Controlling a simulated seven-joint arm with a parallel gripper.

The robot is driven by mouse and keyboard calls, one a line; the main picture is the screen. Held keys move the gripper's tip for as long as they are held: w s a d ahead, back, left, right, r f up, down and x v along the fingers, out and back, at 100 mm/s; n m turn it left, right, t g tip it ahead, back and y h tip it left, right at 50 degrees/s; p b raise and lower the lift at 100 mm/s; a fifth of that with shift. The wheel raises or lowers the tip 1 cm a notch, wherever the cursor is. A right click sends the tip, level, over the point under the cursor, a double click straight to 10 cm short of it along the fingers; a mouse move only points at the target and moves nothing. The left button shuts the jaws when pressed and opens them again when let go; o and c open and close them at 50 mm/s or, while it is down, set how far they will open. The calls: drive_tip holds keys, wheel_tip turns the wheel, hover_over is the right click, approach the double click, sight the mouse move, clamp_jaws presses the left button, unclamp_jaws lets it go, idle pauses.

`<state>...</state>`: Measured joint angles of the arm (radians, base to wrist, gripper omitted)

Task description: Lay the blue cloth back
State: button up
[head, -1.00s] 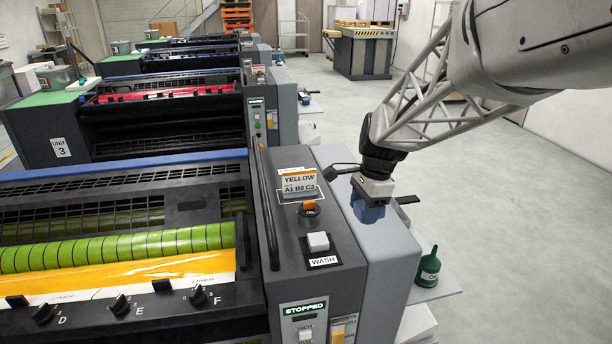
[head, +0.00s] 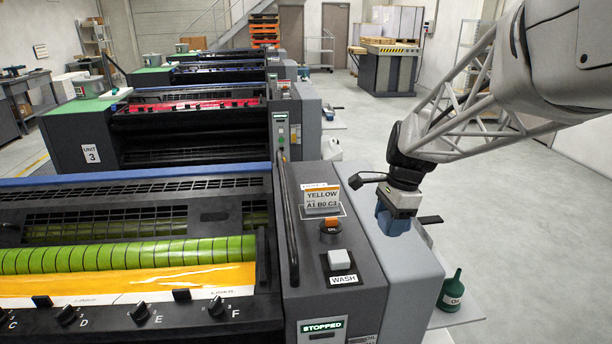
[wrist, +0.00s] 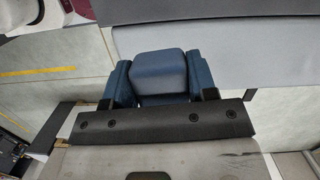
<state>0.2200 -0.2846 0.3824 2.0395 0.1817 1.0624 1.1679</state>
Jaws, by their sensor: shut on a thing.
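My gripper (head: 393,212) hangs pointing down by the light grey side cover at the right of the yellow unit in the head view. The cloth appears to hang clear of the cover, but I cannot tell the gap exactly.
A dark green oil can (head: 451,292) stands on a pale side shelf (head: 462,318) at lower right. Open floor lies to the right.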

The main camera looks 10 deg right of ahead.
drive_tip(key=shift+s+f+m+y, duration=0.4)
drive_tip(key=shift+s+f+m, duration=0.1)
drive_tip(key=shift+s+f, duration=0.8)
hover_over(374, 222)
drive_tip(key=shift+d+f, duration=0.35)
drive_tip(key=shift+f, duration=0.35)
drive_tip(key=shift+d+x, duration=0.2)
drive_tip(key=shift+x, duration=0.65)
drive_tip(key=shift+d+x, duration=0.2)
drive_tip(key=shift+x, duration=0.65)
drive_tip(key=shift+f, duration=0.2)
drive_tip(key=o, duration=1.2)
